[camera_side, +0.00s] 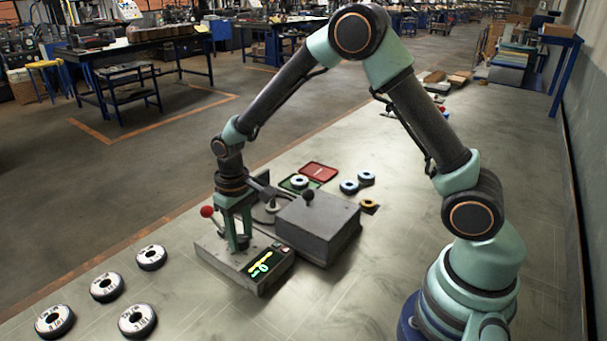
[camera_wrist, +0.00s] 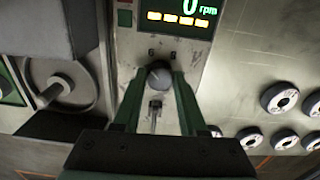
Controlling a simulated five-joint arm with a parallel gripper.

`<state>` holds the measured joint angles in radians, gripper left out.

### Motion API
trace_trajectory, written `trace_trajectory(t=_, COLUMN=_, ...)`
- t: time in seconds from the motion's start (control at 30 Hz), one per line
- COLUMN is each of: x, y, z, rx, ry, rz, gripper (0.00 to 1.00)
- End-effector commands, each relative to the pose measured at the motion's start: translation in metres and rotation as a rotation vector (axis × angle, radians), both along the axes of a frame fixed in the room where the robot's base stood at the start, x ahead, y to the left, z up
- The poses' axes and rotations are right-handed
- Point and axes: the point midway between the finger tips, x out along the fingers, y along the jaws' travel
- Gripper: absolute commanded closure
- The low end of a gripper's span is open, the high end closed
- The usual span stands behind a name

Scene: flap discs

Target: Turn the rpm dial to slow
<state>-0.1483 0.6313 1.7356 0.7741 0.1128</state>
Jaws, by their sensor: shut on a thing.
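The rpm dial (camera_wrist: 158,73) is a dark round knob on the grey control panel (camera_wrist: 207,85), below a lit display (camera_wrist: 182,14) that reads 0 rpm. My gripper (camera_wrist: 157,82) has its two green fingers on either side of the dial and is shut on it. In the side view my gripper (camera_side: 238,243) points straight down onto the panel (camera_side: 222,255), and its fingers hide the dial. The display (camera_side: 262,264) shows there as a dark face with green and yellow marks. The slow mark cannot be read in either view.
A red ball-ended lever (camera_side: 207,211) stands left of my gripper. A grey box (camera_side: 318,228) with a black knob stands close on the right. Several white-faced discs (camera_side: 107,287) lie front left. Red tray (camera_side: 318,171) and green tray (camera_side: 298,184) lie behind.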

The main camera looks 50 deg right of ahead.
Motion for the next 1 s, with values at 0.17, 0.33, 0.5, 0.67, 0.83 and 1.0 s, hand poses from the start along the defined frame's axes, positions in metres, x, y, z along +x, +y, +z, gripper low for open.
trace_trajectory(t=0.17, x=-0.0004, y=0.0007, z=0.0014, rx=0.000, ry=0.002, rz=0.169, gripper=1.00)
trace_trajectory(t=0.33, x=-0.0004, y=0.0006, z=0.0014, rx=0.000, ry=0.002, rz=0.329, gripper=1.00)
trace_trajectory(t=0.5, x=-0.0005, y=0.0006, z=0.0014, rx=0.000, ry=0.002, rz=0.475, gripper=1.00)
trace_trajectory(t=0.67, x=-0.0005, y=0.0005, z=0.0014, rx=0.000, ry=0.002, rz=0.591, gripper=1.00)
trace_trajectory(t=0.83, x=-0.0005, y=0.0004, z=0.0014, rx=0.001, ry=0.002, rz=0.681, gripper=1.00)
trace_trajectory(t=1.0, x=-0.0006, y=0.0004, z=0.0013, rx=0.001, ry=0.003, rz=0.737, gripper=1.00)
